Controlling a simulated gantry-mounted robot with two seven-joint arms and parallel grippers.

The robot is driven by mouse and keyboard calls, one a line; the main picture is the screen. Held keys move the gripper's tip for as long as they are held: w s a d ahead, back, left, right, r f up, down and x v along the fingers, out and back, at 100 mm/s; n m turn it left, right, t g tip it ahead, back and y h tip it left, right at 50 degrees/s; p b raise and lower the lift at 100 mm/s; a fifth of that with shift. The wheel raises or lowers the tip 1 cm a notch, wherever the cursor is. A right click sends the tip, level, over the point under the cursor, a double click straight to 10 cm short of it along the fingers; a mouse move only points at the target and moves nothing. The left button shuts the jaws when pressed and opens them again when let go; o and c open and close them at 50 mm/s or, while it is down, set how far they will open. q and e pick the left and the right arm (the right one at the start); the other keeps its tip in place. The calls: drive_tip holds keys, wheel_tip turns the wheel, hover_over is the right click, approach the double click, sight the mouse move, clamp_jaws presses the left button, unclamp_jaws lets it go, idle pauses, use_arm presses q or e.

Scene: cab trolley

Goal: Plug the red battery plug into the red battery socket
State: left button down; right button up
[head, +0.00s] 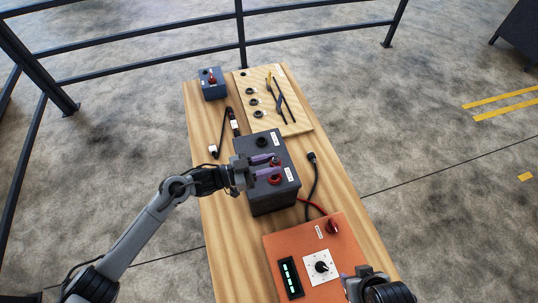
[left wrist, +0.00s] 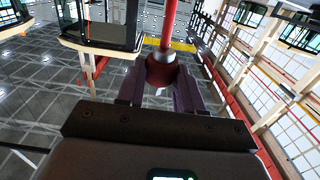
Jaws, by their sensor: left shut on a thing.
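The dark grey battery box (head: 272,200) stands on the middle of the wooden table. A black ring socket (head: 262,142) is on its top at the far side, and the red battery socket (head: 274,180) is nearer. My left gripper (head: 277,163) reaches over the box top from the left, its purple fingers close above it. It is shut on the red battery plug (left wrist: 160,70), whose red cable shows in the left wrist view. The fingers partly hide the plug in the head view; I cannot see its mating end. My right gripper (head: 346,282) is partly in view at the bottom, beside the orange unit.
An orange unit (head: 290,243) with a dial and red knob fills the near table. A black plug (head: 311,157) lies right of the box. A tool board (head: 290,122), a small dark box (head: 213,92) and a black bar (head: 225,122) lie beyond. Railings stand behind.

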use_arm(q)
drive_tip(key=b, duration=0.3)
hover_over(268, 180)
drive_tip(key=shift+f, duration=2.15)
drive_tip(key=shift+f+b, duration=0.25)
drive_tip(key=shift+b, duration=0.15)
use_arm(e)
wheel_tip(268, 180, down, 4)
drive_tip(key=shift+r, duration=0.1)
drive_tip(key=shift+d, duration=0.15)
use_arm(q)
drive_tip(key=shift+f, duration=0.35)
use_arm(e)
drive_tip(key=shift+f, duration=0.25)
use_arm(q)
drive_tip(key=shift+f+b, duration=0.65)
drive_tip(key=shift+b, duration=0.05)
use_arm(e)
drive_tip(key=shift+f, duration=0.5)
use_arm(q)
drive_tip(key=c, duration=0.6)
unclamp_jaws()
drive_tip(key=shift+c, duration=0.2)
